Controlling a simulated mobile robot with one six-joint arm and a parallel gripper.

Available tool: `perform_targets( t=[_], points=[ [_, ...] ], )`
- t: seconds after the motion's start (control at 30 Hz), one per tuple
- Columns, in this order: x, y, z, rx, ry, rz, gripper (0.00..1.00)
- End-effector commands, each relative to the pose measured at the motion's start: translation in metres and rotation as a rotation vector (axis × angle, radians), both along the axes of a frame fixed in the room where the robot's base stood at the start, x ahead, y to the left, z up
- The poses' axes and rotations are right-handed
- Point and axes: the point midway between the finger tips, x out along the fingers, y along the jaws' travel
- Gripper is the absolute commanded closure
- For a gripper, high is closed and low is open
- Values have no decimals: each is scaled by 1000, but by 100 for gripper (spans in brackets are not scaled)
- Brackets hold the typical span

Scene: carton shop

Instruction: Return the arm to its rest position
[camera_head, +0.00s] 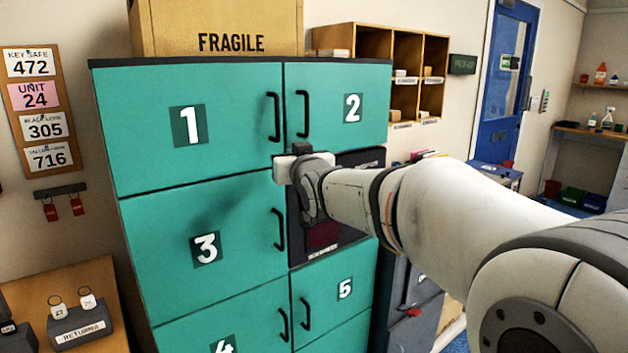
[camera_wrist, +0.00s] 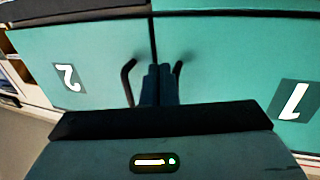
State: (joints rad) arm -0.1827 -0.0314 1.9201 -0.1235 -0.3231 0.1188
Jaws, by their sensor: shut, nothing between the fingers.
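My arm reaches in from the right in the head view, and my gripper (camera_head: 284,167) is in front of the teal locker cabinet (camera_head: 155,85), by the lower ends of the door 1 and door 2 handles. In the wrist view, which is upside down, my gripper's two dark fingers (camera_wrist: 159,85) are together with nothing between them. They point at the cabinet front, between the door 1 handle (camera_wrist: 177,80) and the door 2 handle (camera_wrist: 128,82). I cannot tell whether they touch anything. Doors 1 and 2 look closed. My wrist hides part of the dark panel (camera_head: 320,240).
A FRAGILE carton (camera_head: 215,25) sits on the cabinet. A wooden pigeonhole shelf (camera_head: 440,70) hangs at the right, before a blue door (camera_head: 505,75). A RETURNS holder (camera_head: 80,322) with tags stands on a wooden table (camera_head: 85,278) at lower left. A key board (camera_head: 37,110) hangs left.

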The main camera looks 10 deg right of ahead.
Motion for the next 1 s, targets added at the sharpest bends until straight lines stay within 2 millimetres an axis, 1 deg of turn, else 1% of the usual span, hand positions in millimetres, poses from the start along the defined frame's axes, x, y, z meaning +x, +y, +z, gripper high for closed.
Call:
perform_targets(
  t=[0.03, 0.1, 0.3, 0.4, 0.57, 0.63, 0.67, 0.77, 0.8, 0.83, 0.87, 0.9, 0.97, 1.0],
  points=[
    [-11, -7, 0, -1, -2, -3, 100],
    [-25, -13, 0, -2, 0, -1, 100],
    [-57, -29, 0, -3, 2, 2, 100],
    [-68, -35, 0, -1, 3, 3, 100],
    [-76, -39, -1, -1, 5, 5, 100],
    [-80, -45, -11, -8, 41, -15, 100],
    [-82, -49, -18, -13, 69, -30, 100],
    [-97, -69, -55, -41, 212, -100, 100],
    [-107, -78, -75, -55, 292, -132, 100],
    [-116, -85, -90, -67, 356, -155, 100],
    [-127, -92, -107, -78, 425, -177, 100],
    [-143, -100, -129, -91, 518, -202, 100],
    [-170, -110, -160, -111, 659, -228, 100],
    [-190, -115, -179, -122, 753, -239, 100]
  ],
)
